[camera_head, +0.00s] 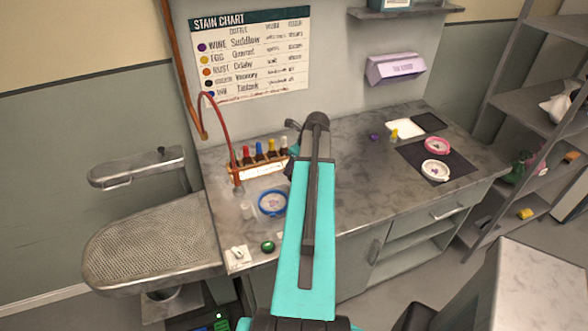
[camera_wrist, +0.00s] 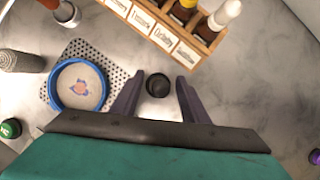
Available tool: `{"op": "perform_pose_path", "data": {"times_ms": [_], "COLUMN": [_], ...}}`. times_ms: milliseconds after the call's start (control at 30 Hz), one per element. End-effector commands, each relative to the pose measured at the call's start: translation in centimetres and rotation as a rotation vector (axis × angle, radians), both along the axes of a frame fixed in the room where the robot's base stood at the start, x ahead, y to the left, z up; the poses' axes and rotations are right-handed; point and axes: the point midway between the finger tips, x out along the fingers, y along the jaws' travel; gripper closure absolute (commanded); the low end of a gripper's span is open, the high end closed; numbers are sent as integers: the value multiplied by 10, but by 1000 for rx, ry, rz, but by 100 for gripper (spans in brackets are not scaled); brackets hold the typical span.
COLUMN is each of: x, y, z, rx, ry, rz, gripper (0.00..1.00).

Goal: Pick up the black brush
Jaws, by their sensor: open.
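A small black round thing (camera_wrist: 157,85), which looks like the black brush seen end-on from above, stands on the grey marble counter in the wrist view. My gripper (camera_wrist: 160,76) is open, with one dark finger on each side of it. Gaps show between it and both fingers, and it is not held. How far below the fingertips it lies is hard to tell. In the head view my teal arm hides the black thing and most of my gripper.
A wooden rack (camera_head: 259,173) of dropper bottles stands close by; it also shows in the wrist view (camera_wrist: 165,30). A blue-rimmed hoop (camera_head: 273,203) lies on a perforated plate (camera_wrist: 115,77). A green round thing (camera_head: 268,246) is near the front edge.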

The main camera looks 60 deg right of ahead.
Motion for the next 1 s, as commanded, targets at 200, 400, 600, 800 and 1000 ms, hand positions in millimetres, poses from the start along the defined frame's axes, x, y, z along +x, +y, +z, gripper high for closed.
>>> {"op": "perform_pose_path", "data": {"times_ms": [200, 400, 600, 800, 1000], "x": [0, 0, 0, -1, -1], "y": [0, 0, 0, 0, -1], "z": [-1, -1, -1, -1, -1], "rx": [0, 0, 0, 0, 0], "ry": [0, 0, 0, 0, 0], "rz": [0, -1, -1, -1, -1], "gripper": [59, 59, 64, 98, 100]}}
